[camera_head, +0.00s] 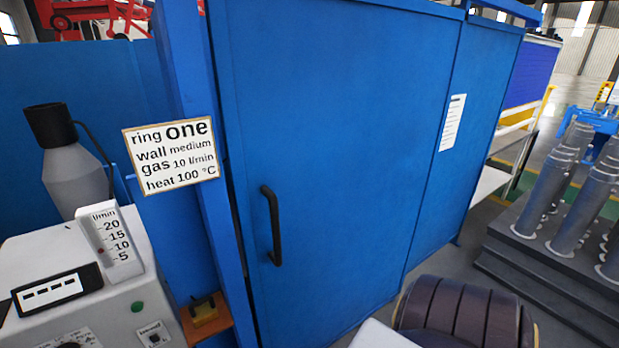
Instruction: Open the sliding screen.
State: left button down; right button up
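The sliding screen (340,130) is a tall blue panel that fills the middle of the head view. A black vertical bar handle (272,225) is fixed near its left edge. The panel's left edge lies close beside a blue upright post (190,70), with a narrow dark gap between them. The screen looks shut, with nothing visible behind it. Neither of my grippers is in view, and nothing touches the handle.
A white machine (150,290) with a flow scale stands at lower left, beside a grey bottle (72,170). A sign (172,153) hangs on the post. A dark ribbed round object (465,312) sits at bottom right. Metal cylinders (548,190) stand at far right.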

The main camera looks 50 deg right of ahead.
aim_at(334, 113)
jog(key=z, duration=2.15)
